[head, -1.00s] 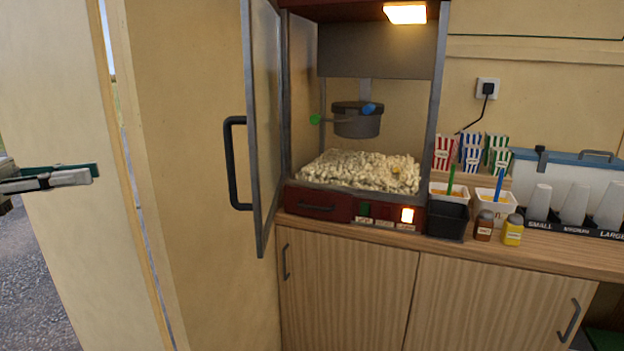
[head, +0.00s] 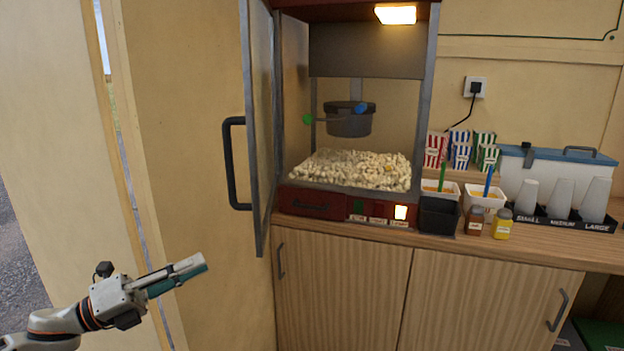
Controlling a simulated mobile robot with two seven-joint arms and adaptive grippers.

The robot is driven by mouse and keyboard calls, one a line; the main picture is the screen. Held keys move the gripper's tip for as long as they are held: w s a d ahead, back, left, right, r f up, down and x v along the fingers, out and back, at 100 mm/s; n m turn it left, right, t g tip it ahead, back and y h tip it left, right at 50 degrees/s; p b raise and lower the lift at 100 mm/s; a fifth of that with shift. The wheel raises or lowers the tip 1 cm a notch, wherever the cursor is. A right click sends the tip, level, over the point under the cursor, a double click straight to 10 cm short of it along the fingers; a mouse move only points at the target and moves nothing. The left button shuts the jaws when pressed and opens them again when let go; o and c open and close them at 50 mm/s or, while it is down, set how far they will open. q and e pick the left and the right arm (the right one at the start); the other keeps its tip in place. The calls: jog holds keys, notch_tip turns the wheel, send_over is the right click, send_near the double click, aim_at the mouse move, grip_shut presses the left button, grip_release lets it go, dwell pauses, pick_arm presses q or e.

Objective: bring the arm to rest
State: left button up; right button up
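My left arm comes in from the lower left in the head view. Its gripper (head: 190,268) is in the air in front of the cream wall, left of the cupboard doors and below the glass door's handle. It appears to touch nothing. Its fingers show from the side, one over the other, so I cannot tell whether they are open or shut. I see nothing held in them. My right gripper is out of view.
The popcorn machine (head: 320,200) stands on the counter with its glass door (head: 258,130) swung open toward me. Right of it are a black bin (head: 438,216), two shaker jars (head: 474,221), striped popcorn boxes (head: 460,150) and a cup holder (head: 570,222). Space before the cupboards looks clear.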

pick_arm(q)
jog(key=s+d+f+n+t+y, duration=0.2)
jog(key=f+n+y, duration=0.1)
jog(key=f+n, duration=0.45)
jog(key=s+d+f+n+t+y, duration=0.1)
jog(key=s+f+n+y, duration=0.2)
jog(key=f+n, duration=0.4)
jog(key=s+d+f+n+t+y, duration=0.25)
jog(key=f+n, duration=0.35)
jog(key=f, duration=0.3)
jog(key=s+a+f+n+g+y, duration=0.2)
jog(key=s+f+n+g+y, duration=0.3)
jog(key=s+f+n, duration=0.6)
jog(key=s+f+y, duration=0.1)
jog(key=s+f, duration=0.6)
jog(key=shift+a+f, duration=0.15)
jog(key=shift+f, duration=0.15)
